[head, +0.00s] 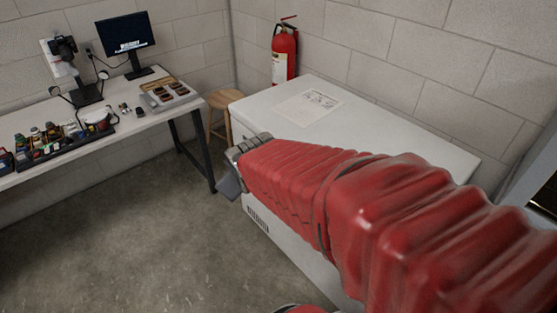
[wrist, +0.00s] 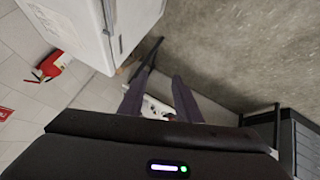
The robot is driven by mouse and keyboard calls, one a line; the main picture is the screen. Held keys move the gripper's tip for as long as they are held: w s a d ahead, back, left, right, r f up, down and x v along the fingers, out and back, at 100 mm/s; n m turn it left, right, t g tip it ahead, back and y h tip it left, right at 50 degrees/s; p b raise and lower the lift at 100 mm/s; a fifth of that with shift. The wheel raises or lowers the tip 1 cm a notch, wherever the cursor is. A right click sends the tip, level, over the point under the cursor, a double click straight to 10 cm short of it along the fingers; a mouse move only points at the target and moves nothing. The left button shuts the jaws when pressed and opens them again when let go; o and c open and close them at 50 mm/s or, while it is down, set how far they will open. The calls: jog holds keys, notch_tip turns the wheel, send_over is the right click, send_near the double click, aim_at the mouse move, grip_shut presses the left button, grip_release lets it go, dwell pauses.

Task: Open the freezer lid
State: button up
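The white chest freezer (head: 262,196) stands along the back wall, with its flat lid (head: 385,136) down. A printed sheet lies on the lid. My gripper (head: 229,182) is beside the freezer's near left corner in the head view. My red-sleeved arm covers much of the front and part of the lid. In the wrist view the fingers (wrist: 162,77) are spread apart with nothing between them. The freezer (wrist: 92,22) is at the upper left there, with a handle-like bar on its side, apart from the fingers.
A table (head: 150,120) at left holds a monitor (head: 126,34), a microscope-like device (head: 66,58) and a tray of small items (head: 52,143). A wooden stool (head: 217,112) stands beside the freezer. A red extinguisher (head: 285,52) hangs behind. The floor at front left is clear.

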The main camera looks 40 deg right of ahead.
jog(key=w+d+f+n+t+h, duration=0.1)
jog(key=w+d+f+n+t, duration=0.15)
jog(key=d+f, duration=0.45)
jog(key=w+d+f+n+t+h, duration=0.1)
jog(key=w+d+f+n, duration=0.3)
jog(key=d, duration=0.4)
jog(key=s+d+f+n+t+h, duration=0.1)
jog(key=s+d+f+n+t, duration=0.1)
jog(key=s+d+f+t, duration=0.2)
jog(key=s+d+f, duration=0.2)
jog(key=s+f, duration=0.2)
jog(key=f, duration=0.1)
jog(key=shift+s+d+f+h, duration=0.3)
jog(key=shift+s+f, duration=0.05)
jog(key=shift+s, duration=0.05)
jog(key=shift+t, duration=0.35)
jog(key=x, duration=1.4)
jog(key=shift+a+f, duration=0.1)
jog(key=shift+f, duration=0.05)
jog(key=shift+s, duration=0.1)
jog(key=shift+c, duration=0.5)
